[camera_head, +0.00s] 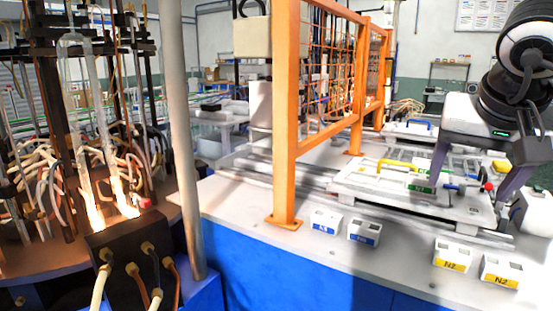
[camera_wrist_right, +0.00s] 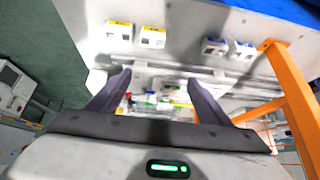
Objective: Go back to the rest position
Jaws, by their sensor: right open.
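My right gripper (camera_head: 470,190) is at the right of the head view, pointing down over the white table (camera_head: 240,205). Its two grey fingers are spread apart with nothing between them. The right wrist view shows the same open fingers (camera_wrist_right: 158,78), with a white tray and small coloured parts beyond them. In the head view the white tray (camera_head: 345,182) has a yellow handle (camera_head: 397,165) and lies beside and partly behind the gripper. I cannot tell how far the fingertips are above it. My left gripper is out of view.
An orange post (camera_head: 286,120) with a mesh fence stands mid-table. Blue-labelled blocks (camera_head: 326,221) and yellow-labelled blocks (camera_head: 453,252) sit along the front edge. At left, a burner machine (camera_head: 130,255) has bright flames (camera_head: 127,205) under glass tubes (camera_head: 100,110). A grey pole (camera_head: 180,130) stands beside it.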

